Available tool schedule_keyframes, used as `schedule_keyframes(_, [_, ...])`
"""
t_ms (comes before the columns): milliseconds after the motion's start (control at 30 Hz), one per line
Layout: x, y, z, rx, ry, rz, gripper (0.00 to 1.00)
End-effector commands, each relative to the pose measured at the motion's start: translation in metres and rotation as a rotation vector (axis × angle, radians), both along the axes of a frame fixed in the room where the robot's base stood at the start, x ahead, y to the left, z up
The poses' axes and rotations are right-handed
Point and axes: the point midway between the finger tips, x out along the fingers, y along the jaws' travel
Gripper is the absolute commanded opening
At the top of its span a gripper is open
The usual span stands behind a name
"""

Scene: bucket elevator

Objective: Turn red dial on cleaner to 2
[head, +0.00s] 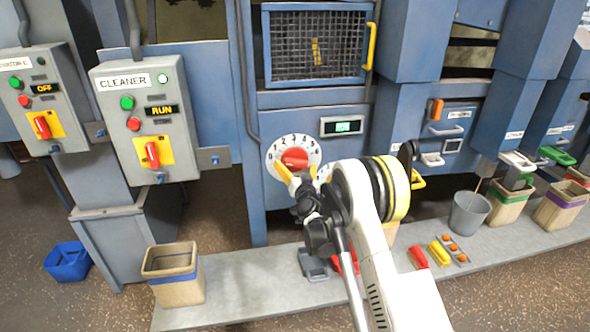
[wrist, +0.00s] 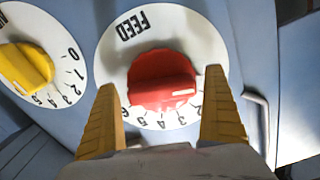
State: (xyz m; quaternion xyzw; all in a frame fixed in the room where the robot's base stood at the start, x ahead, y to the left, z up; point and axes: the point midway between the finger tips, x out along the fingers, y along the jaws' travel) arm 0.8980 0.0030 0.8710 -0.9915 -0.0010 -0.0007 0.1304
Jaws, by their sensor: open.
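The red dial (head: 294,158) sits on a white numbered face on the blue machine, right of the CLEANER box (head: 152,118). In the wrist view the red knob (wrist: 163,78) is in the centre, its face marked FEED and appearing upside down. A pale mark shows on the knob's lower right; the number it points to is unclear. My gripper (head: 300,174) is in front of the dial. In the wrist view my gripper (wrist: 160,82) is open, with a yellow finger on either side of the knob's lower part. Contact with the knob cannot be told.
A yellow dial (wrist: 25,66) is close beside the red one in the wrist view. A mesh window (head: 316,46) and a green display (head: 343,125) are above. A bin (head: 176,290) stands below left.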

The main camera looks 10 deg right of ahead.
Motion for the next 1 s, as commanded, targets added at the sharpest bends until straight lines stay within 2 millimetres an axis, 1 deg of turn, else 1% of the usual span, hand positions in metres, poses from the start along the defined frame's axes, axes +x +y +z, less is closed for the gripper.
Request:
schedule_keyframes(100, [0.0056,0.0000,0.0000,0.000,0.000,0.000,1.00])
schedule_keyframes(333, [0.0061,0.0001,0.0008,0.000,0.000,0.000,1.00])
schedule_keyframes(367, [0.0060,0.0001,0.0008,0.000,0.000,0.000,0.94])
schedule_keyframes(400, [0.0060,0.0000,0.0007,0.000,0.000,0.000,0.82])
schedule_keyframes(467, [0.0059,0.0000,0.0007,0.000,0.000,0.000,0.63])
schedule_keyframes(500, [0.0059,0.0000,0.0007,0.000,0.000,0.000,0.51])
schedule_keyframes(767, [0.0056,0.0001,0.0005,0.006,0.000,0.000,0.50])
schedule_keyframes(1000, [0.0054,0.0007,0.0005,0.080,0.000,0.001,0.50])
